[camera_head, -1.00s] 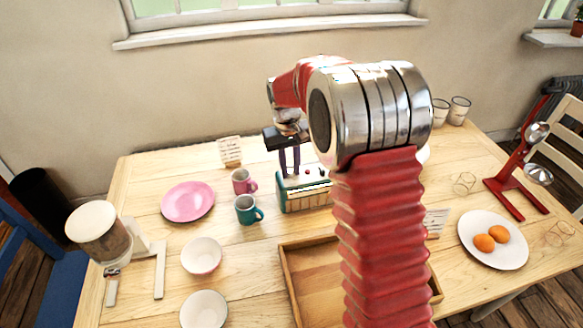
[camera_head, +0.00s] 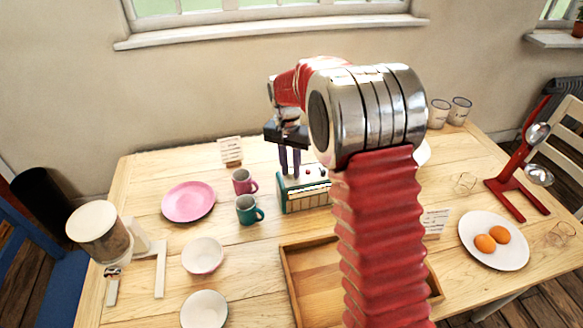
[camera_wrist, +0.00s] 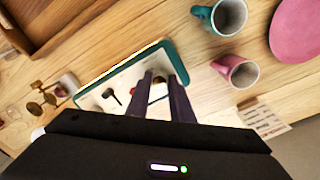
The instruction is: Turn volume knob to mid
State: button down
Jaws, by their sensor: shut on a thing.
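The teal radio (camera_head: 306,199) with a pale top stands at the middle of the table. Its top, edged in teal (camera_wrist: 124,66), fills the middle of the wrist view and bears small knobs and a dark lever-like piece (camera_wrist: 112,95). My gripper (camera_head: 290,173) points down onto the left part of this top. In the wrist view its two purple fingers (camera_wrist: 161,80) reach the top with a small gap between them. They are shut on the volume knob, mostly hidden by the fingers. Its pointer and setting cannot be read.
A teal mug (camera_head: 246,211) and a pink mug (camera_head: 241,182) stand close left of the radio. A wooden tray (camera_head: 287,270) lies in front. A small card (camera_head: 230,150) stands behind left. A white plate (camera_head: 491,259) with eggs is at the right.

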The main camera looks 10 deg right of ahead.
dwell(0.4)
jog(key=c, duration=1.6)
grip_release()
jog(key=shift+o, duration=0.2)
jog(key=shift+r, duration=0.15)
notch_tip(320, 180, up, 14)
jog(key=shift+w+a+f, duration=0.25)
jog(key=shift+a, duration=0.05)
jog(key=s+r+n+t, duration=0.2)
jog(key=s+n+t, duration=0.4)
jog(key=s, duration=2.7)
jog(key=shift+d+n, duration=0.4)
jog(key=shift+n, duration=0.2)
